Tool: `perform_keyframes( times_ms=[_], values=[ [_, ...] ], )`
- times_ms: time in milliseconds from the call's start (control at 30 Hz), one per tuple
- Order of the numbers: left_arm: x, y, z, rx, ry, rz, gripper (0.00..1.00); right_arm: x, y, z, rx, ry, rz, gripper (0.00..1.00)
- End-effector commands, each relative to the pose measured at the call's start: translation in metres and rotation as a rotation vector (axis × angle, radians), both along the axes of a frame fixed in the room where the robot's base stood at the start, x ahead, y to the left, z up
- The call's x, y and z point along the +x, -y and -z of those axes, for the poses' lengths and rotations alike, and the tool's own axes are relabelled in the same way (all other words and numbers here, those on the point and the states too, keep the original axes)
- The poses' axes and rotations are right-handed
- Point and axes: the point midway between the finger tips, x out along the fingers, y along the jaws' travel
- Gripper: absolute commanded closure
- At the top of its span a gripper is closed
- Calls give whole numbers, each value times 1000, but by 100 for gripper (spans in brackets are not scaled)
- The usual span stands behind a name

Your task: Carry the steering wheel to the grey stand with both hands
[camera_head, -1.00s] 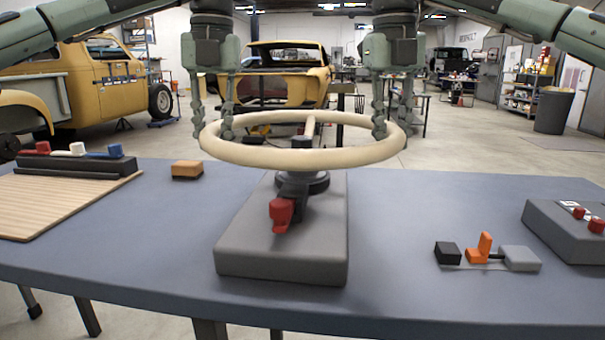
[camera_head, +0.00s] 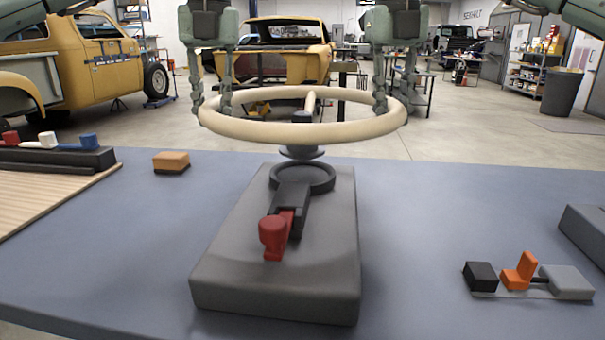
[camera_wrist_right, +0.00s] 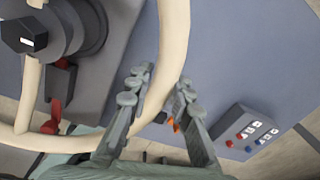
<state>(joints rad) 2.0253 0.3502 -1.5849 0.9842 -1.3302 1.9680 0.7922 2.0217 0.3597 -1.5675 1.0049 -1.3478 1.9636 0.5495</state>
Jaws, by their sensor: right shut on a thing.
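The steering wheel (camera_head: 240,128) has a cream ring rim and a dark hub, and hangs roughly level above the grey stand (camera_head: 235,270). A small gap shows between the hub's underside and the dark round seat (camera_head: 328,182) on the stand. A black arm with a red lever (camera_head: 273,236) lies at the stand's front. My left gripper (camera_head: 211,108) has its fingers around the rim's left side. My right gripper (camera_head: 392,106) is shut on the rim's right side. The wrist view shows the rim (camera_wrist_right: 165,85) passing between the right fingers (camera_wrist_right: 155,100).
The stand is on a blue-grey table. A slatted board (camera_head: 45,198) with a black rack is at left, near an orange-brown block (camera_head: 171,162). At right are a small piece with an orange lever (camera_head: 520,270) and a grey button box (camera_wrist_right: 240,127).

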Motion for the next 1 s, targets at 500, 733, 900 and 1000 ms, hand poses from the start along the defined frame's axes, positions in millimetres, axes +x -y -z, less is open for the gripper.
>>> perform_keyframes(
  times_ms=[500,733,900,1000],
  values=[
    [0,-1,8,1,1,0,100,0,1,8,-1,1,2,100],
    [0,-1,19,0,1,-1,100,0,1,20,0,1,2,100],
    [0,-1,28,1,2,-2,100,0,1,28,0,1,2,100],
    [0,-1,33,0,2,-1,100,0,1,33,0,1,2,100]
  ],
)
